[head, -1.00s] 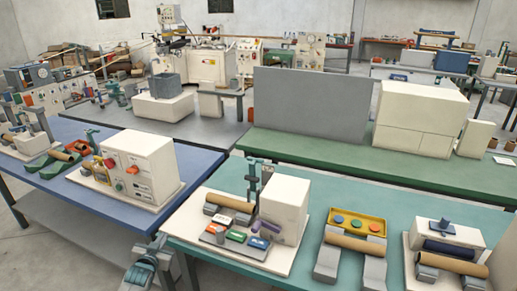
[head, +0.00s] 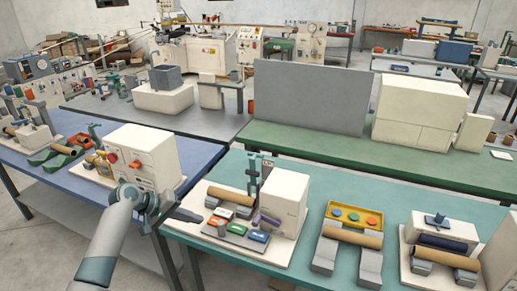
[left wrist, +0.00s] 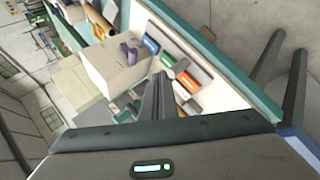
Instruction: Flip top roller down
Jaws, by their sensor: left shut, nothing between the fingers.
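My left gripper (head: 190,216) is shut and empty, just off the left end of the teal table. In the left wrist view its closed fingers (left wrist: 158,98) point toward the white box. The nearest station has a tan roller (head: 231,195) lying across grey blocks, beside a white box (head: 284,200) and a dark green upright post (head: 253,178). At the far right station, a dark blue roller (head: 441,242) sits above another tan roller (head: 446,257). I cannot tell which one is the top roller. My right gripper is not in view.
A panel with red, green and blue buttons (head: 238,230) lies in front of the near roller. A yellow tray (head: 355,216) and a tan roller (head: 352,237) on grey blocks stand mid-table. A blue table (head: 60,183) with a white control box (head: 148,160) is at left.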

